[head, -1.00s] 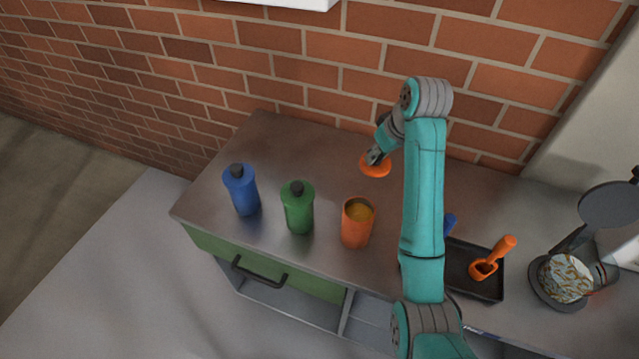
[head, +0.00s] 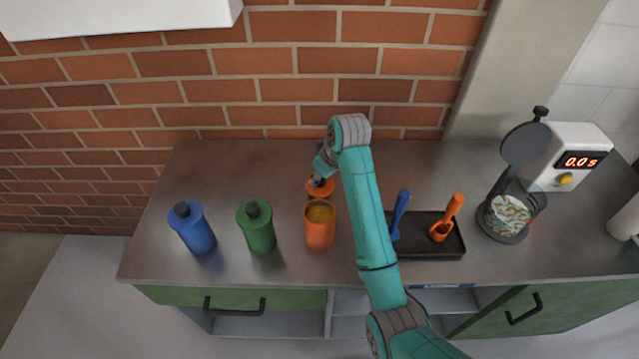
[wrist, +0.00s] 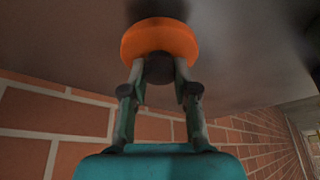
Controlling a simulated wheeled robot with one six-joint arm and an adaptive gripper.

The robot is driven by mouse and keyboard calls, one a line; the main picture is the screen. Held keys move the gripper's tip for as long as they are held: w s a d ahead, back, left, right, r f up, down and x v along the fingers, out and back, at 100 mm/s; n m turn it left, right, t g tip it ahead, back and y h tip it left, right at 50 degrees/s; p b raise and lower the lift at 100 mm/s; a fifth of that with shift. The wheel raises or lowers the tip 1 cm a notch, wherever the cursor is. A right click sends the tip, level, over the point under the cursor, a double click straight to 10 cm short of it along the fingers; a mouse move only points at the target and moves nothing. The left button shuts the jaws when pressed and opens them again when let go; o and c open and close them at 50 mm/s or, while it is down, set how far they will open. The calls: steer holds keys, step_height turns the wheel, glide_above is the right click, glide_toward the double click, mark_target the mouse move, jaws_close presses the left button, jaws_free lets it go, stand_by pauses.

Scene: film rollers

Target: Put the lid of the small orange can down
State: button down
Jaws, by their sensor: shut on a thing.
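The orange lid (head: 317,188) is in my gripper (head: 319,180), just behind the small orange can (head: 320,228) in the head view. In the wrist view the lid (wrist: 160,40) shows as an orange disc with a dark knob, and my gripper (wrist: 160,72) is shut on that knob. The lid is close to the counter (head: 262,170); I cannot tell whether it touches. The can stands upright and open, with yellowish contents showing inside.
A green bottle (head: 258,230) and a blue bottle (head: 193,230) stand left of the can. A black tray (head: 428,251) holds a blue tool (head: 400,215) and an orange scoop (head: 446,222). A device with a display (head: 570,160) stands right. The back left counter is clear.

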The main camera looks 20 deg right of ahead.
steer(key=shift+f, duration=1.3)
steer(key=c, duration=0.9)
jaws_free()
steer(key=shift+f, duration=0.1)
